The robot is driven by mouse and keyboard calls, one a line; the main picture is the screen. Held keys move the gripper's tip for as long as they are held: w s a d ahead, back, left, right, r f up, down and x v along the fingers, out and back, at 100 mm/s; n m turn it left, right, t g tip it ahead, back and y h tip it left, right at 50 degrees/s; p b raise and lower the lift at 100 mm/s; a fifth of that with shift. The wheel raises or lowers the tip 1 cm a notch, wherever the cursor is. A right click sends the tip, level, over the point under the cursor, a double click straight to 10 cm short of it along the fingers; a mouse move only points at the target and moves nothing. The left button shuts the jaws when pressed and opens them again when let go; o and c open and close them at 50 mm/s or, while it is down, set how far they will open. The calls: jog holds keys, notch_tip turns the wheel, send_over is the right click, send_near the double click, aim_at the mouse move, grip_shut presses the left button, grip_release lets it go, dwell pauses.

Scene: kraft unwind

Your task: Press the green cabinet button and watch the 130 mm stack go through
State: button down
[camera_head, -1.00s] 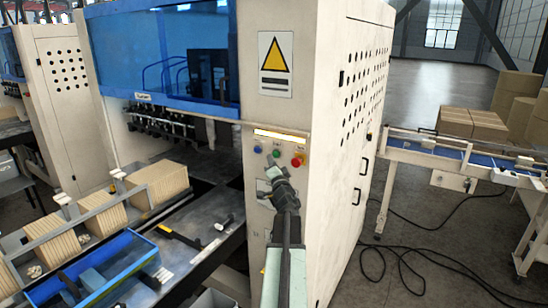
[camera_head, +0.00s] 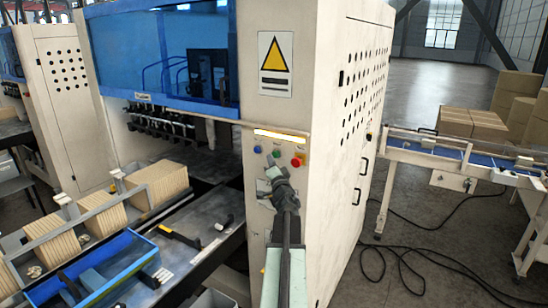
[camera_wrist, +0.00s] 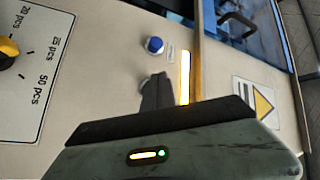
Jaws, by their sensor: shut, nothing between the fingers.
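The green button (camera_head: 276,153) sits on the cream cabinet front, between a blue button (camera_head: 258,149) and a red button (camera_head: 297,161). My gripper (camera_head: 273,174) is just below the green button in the head view, shut and empty. Whether it touches the button cannot be told. In the wrist view the shut fingers (camera_wrist: 156,91) point at the panel, below the blue button (camera_wrist: 154,45); the green button is not clearly seen there. Stacks of brown kraft sheets (camera_head: 160,183) stand in the infeed at left. I cannot tell which one is 130 mm.
A lit yellow strip (camera_head: 281,135) lies above the buttons, and a warning sign (camera_head: 275,64) above that. A selector panel (camera_wrist: 30,65) marked in pcs shows in the wrist view. A blue tray (camera_head: 105,270) is at lower left. A conveyor (camera_head: 450,152) and floor cables are at right.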

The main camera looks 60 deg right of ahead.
jog(key=shift+d, duration=0.1)
dwell(0.5)
jog(key=shift+d, duration=0.35)
jog(key=shift+d, duration=0.55)
dwell(0.6)
dwell(0.3)
jog(key=shift+a, duration=1)
jog(key=shift+a, duration=0.1)
jog(key=a, duration=0.4)
jog(key=shift+a, duration=0.4)
